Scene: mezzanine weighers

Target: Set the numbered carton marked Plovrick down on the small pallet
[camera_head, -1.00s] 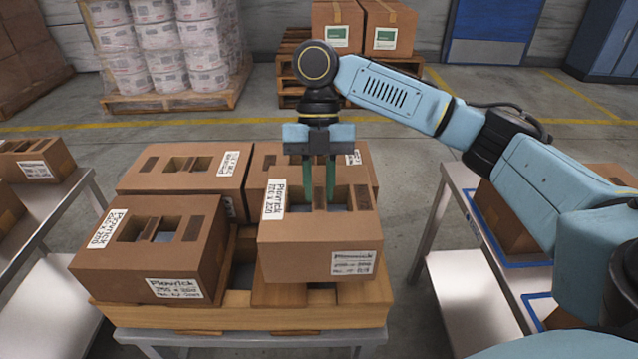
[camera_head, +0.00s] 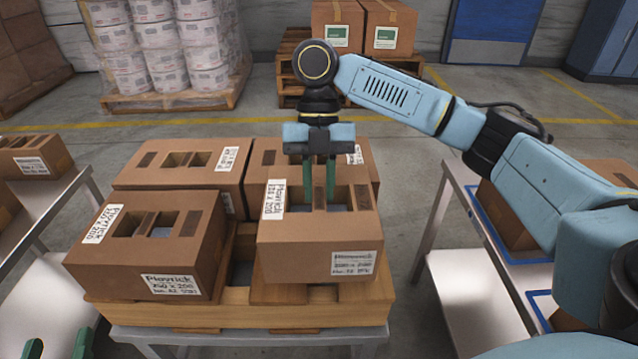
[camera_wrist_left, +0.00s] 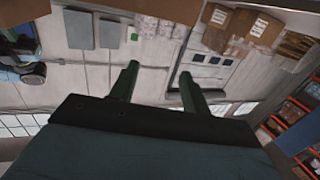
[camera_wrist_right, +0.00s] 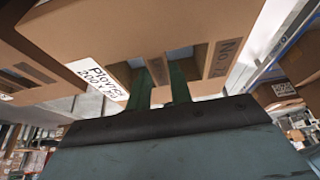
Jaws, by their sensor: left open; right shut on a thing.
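The carton marked Plovrick (camera_head: 310,240) is brown with slotted openings in its top and white labels. It is at the front right of the small wooden pallet (camera_head: 205,315). My right gripper (camera_head: 319,195) is shut on the strip between its top openings; its fingers also show in the right wrist view (camera_wrist_right: 165,85). The carton looks level, low over the pallet boards; I cannot tell whether it touches them. My left gripper (camera_head: 57,348) is open and empty at the bottom left; its fingers also show in the left wrist view (camera_wrist_left: 157,85).
Another Plovrick carton (camera_head: 135,260) sits at the pallet's front left, with a gap beside the held one. Two more stand behind, at back left (camera_head: 185,185) and back right (camera_head: 270,165). Side tables stand left (camera_head: 75,210) and right (camera_head: 455,215), with cartons on them.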

